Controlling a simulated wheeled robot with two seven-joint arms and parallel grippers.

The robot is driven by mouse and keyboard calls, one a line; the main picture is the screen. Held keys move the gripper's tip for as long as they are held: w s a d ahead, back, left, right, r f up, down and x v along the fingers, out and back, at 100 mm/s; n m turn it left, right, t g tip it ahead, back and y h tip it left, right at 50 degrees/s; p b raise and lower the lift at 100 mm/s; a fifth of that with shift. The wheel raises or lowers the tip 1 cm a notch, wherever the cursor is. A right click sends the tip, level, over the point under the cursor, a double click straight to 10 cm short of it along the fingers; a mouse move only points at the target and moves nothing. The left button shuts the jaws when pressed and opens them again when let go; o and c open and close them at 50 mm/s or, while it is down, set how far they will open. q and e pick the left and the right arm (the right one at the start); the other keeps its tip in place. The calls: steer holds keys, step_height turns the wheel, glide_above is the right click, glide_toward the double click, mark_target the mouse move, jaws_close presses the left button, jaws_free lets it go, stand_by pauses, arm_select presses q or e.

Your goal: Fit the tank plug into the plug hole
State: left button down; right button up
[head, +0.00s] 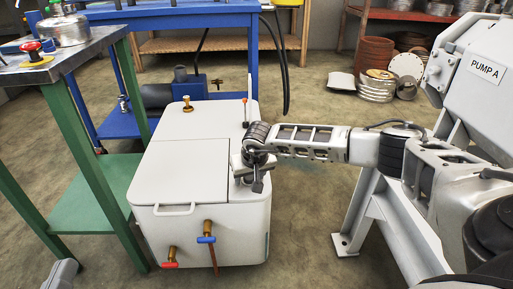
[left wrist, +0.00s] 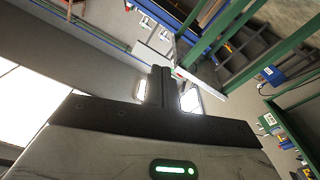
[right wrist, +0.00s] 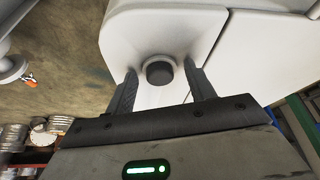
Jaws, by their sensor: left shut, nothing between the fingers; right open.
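The white tank (head: 180,170) stands on the floor. In the right wrist view, a round dark grey disc (right wrist: 159,72) sits in a pale round collar (right wrist: 145,62) on its top. I cannot tell whether this disc is the tank plug or the dark plug hole. My right gripper (right wrist: 161,73) is open, with one finger on each side of the collar and nothing clamped. In the head view the right gripper (head: 256,178) is over the tank's right side and hides that part. My left gripper (left wrist: 164,88) is shut and empty, away from the tank.
A brass fitting (head: 187,104) and a thin upright rod (head: 245,112) stand on the tank top. Red (head: 169,257) and blue (head: 206,233) valves stick out in front. A green-legged bench (head: 85,65) is at left; the Pump A machine (head: 478,75) is at right.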

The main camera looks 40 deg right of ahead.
steer(key=p+v, duration=0.2)
steer(key=v, duration=0.4)
steer(key=shift+r, duration=0.25)
arm_select(q)
steer(key=f+g+p, duration=0.1)
steer(key=s+f+g+y+p, duration=0.1)
steer(key=f+y+p, duration=0.1)
steer(key=shift+s+a+f+g+p, duration=0.2)
steer(key=shift+s+a+g+p, duration=0.05)
steer(key=shift+s+g+p, duration=0.15)
arm_select(e)
steer(key=d+v, duration=0.1)
steer(key=v, duration=0.8)
steer(key=shift+s+a+r, duration=0.2)
steer(key=shift+a+r, duration=0.15)
steer(key=shift+a, duration=0.1)
